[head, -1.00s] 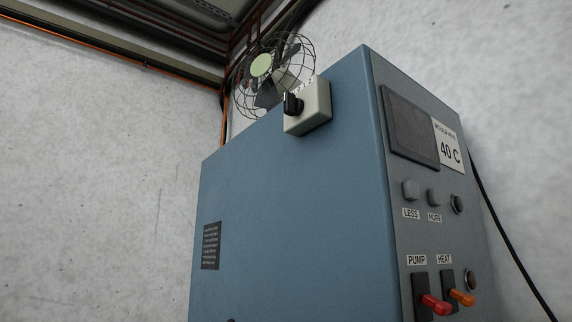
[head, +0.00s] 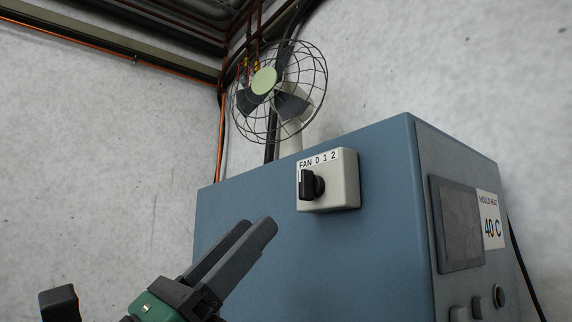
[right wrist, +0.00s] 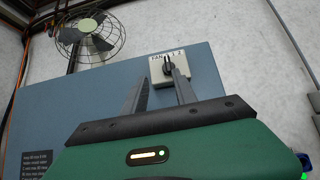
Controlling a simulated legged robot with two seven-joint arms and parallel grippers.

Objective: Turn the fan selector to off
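The fan selector is a black knob (head: 312,185) on a pale box (head: 344,185) fixed to the upper blue cabinet side. Its label (head: 319,159) reads FAN 0 1 2. The knob's grip stands roughly upright; I cannot tell which number it points to. My right gripper (head: 254,228) is below and left of the box, with two dark fingers apart from it. In the right wrist view the fingers (right wrist: 161,78) are spread with nothing between them, and the knob (right wrist: 168,64) shows just beyond their tips. My left gripper is not identifiable in view.
A caged fan (head: 279,92) stands behind the cabinet top, above the selector box. Bare wall lies to the left.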

